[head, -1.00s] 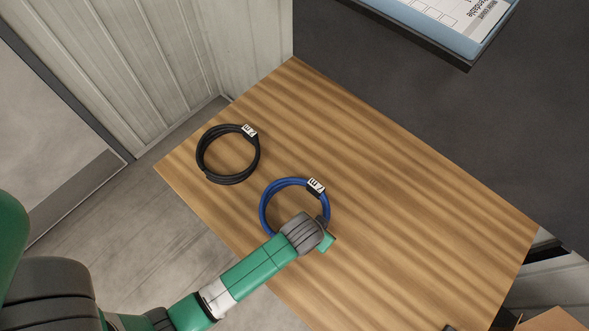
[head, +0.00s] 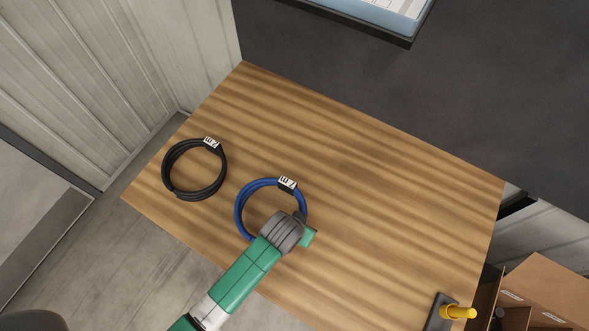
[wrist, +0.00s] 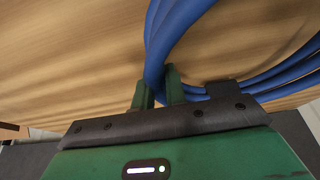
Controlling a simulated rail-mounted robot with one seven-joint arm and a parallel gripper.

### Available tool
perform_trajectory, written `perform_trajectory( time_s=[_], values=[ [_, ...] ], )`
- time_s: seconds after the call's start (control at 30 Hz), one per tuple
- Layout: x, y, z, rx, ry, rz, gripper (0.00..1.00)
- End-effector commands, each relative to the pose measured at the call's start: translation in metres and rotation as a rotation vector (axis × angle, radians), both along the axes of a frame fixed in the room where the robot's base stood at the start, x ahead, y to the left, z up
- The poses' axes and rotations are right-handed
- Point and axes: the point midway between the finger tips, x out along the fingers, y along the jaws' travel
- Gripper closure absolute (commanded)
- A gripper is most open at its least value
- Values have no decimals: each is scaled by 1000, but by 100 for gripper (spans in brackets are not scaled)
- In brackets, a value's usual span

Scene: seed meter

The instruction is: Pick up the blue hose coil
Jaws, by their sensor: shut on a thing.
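The blue hose coil (head: 241,206) is a ring of several loops with a white "7 m"-like tag (head: 287,183), near the front edge of the wooden table. My gripper (head: 303,228) is at the coil's lower right side, and my wrist hides part of the ring. In the wrist view my gripper's two green fingers (wrist: 159,88) stand on either side of the blue hose (wrist: 156,62), shut on it. The coil appears to be at table level; I cannot tell whether it is lifted.
A black hose coil (head: 165,180) with a white tag lies to the left on the table (head: 390,210). A dark wall panel (head: 500,90) stands behind.

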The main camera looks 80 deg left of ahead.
Motion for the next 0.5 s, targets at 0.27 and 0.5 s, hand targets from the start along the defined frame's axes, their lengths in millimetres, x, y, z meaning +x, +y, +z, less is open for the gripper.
perform_trajectory(
  time_s=[0.27, 0.5],
  values=[
    [-19, -21, 24, -1, 3, -1, 100],
    [-62, -69, 29, -2, 4, -1, 100]
  ],
)
